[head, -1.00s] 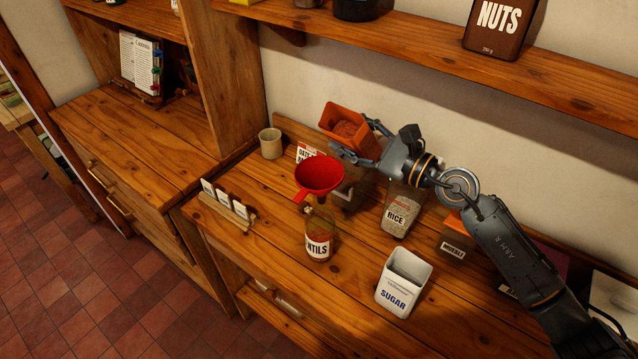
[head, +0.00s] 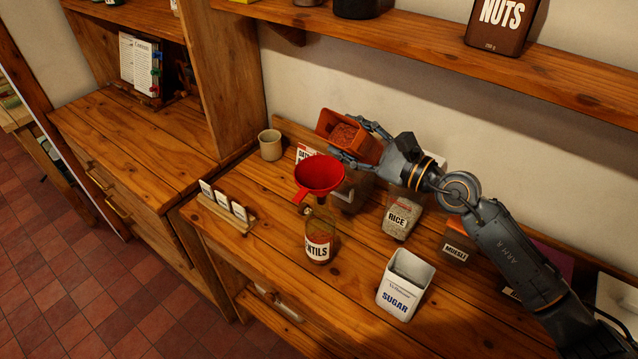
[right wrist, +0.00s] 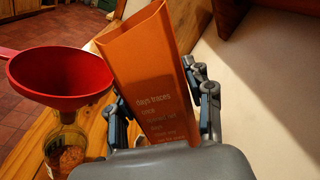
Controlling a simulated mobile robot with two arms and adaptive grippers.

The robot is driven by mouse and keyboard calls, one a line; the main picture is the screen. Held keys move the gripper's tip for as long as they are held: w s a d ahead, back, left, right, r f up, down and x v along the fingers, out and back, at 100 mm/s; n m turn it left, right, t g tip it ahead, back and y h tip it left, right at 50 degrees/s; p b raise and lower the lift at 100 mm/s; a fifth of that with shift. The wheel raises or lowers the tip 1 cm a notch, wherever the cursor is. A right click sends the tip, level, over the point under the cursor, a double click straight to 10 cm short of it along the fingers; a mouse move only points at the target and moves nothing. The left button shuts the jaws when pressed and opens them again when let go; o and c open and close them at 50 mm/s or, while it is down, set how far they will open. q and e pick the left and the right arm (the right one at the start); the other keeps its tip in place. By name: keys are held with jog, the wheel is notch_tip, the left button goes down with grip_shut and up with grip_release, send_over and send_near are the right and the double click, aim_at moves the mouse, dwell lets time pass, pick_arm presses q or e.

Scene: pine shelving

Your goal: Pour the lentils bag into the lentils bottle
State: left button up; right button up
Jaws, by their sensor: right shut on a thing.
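The lentils bag (head: 349,135) is an orange open-topped packet with reddish lentils inside. My right gripper (head: 362,141) is shut on it and holds it in the air, tilted to the left, behind and above the red funnel (head: 320,174). The bag's orange side (right wrist: 150,75) fills the middle of the right wrist view, between the fingers (right wrist: 163,110). The funnel sits above the neck of the lentils bottle (head: 319,243), a clear bottle on the counter with orange-red contents low down. My left gripper is out of view.
A rice container (head: 401,217), a muesli box (head: 458,247) and an open sugar tin (head: 405,285) stand right of the bottle. A beige cup (head: 270,145) and a card rack (head: 226,214) are to the left. A shelf (head: 420,45) runs above.

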jog(key=shift+n+b, duration=0.4)
jog(key=shift+b, duration=0.1)
jog(key=shift+d+f+n+b, duration=0.15)
jog(key=shift+n+b, duration=0.25)
jog(key=shift+b, duration=0.2)
dwell(0.3)
jog(key=shift+n+b, duration=0.4)
